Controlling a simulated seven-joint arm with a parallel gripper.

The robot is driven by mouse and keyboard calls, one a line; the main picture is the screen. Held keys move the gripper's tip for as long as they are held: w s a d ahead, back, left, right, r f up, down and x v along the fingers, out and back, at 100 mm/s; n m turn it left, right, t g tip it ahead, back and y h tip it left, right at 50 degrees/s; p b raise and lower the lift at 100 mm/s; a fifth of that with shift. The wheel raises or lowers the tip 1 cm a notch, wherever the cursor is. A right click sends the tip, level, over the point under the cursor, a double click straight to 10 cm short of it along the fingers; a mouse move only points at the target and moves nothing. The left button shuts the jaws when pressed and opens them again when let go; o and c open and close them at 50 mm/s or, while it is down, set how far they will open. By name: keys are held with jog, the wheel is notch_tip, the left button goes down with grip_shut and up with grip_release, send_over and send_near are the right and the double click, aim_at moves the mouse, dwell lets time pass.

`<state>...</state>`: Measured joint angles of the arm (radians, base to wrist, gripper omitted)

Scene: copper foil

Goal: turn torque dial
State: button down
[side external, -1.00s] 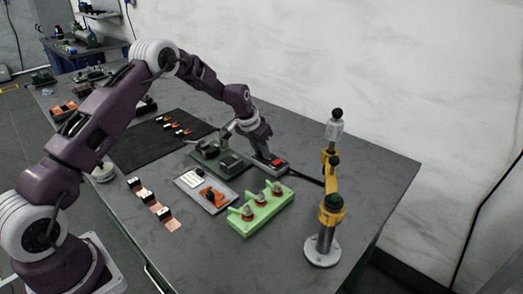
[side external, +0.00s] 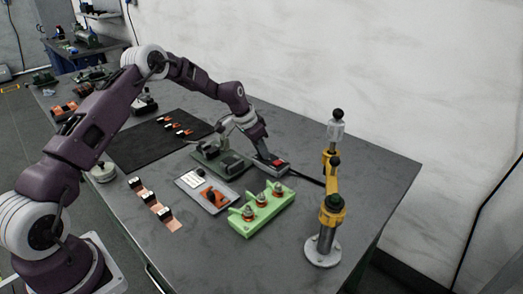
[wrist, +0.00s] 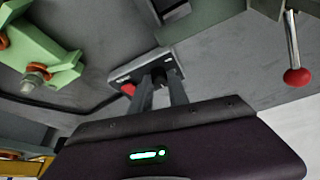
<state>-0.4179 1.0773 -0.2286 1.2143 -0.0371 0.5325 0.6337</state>
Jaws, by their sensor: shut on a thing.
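A small grey box with a red button (side external: 279,163) stands on the bench behind the green block. The box also shows in the wrist view (wrist: 121,76), with the red part at its left side. My gripper (wrist: 159,80) reaches onto the top of this box. Its two fingers are shut on a dark knob (wrist: 159,76), which I take to be the torque dial. The fingers hide most of the knob and any markings. In the side view my gripper (side external: 266,158) comes down at a slant onto the box and hides the dial.
A green block with several fittings (side external: 262,210) is in front of the box. A dark green fixture (side external: 220,160) stands close left. A grey plate with an orange piece (side external: 207,192) lies nearby. A yellow-and-grey post (side external: 328,220) stands at right.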

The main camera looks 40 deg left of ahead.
jog(key=c, duration=1.3)
grip_release()
jog(key=shift+o, duration=0.2)
jog(key=v, duration=0.7)
jog(key=shift+r, duration=0.1)
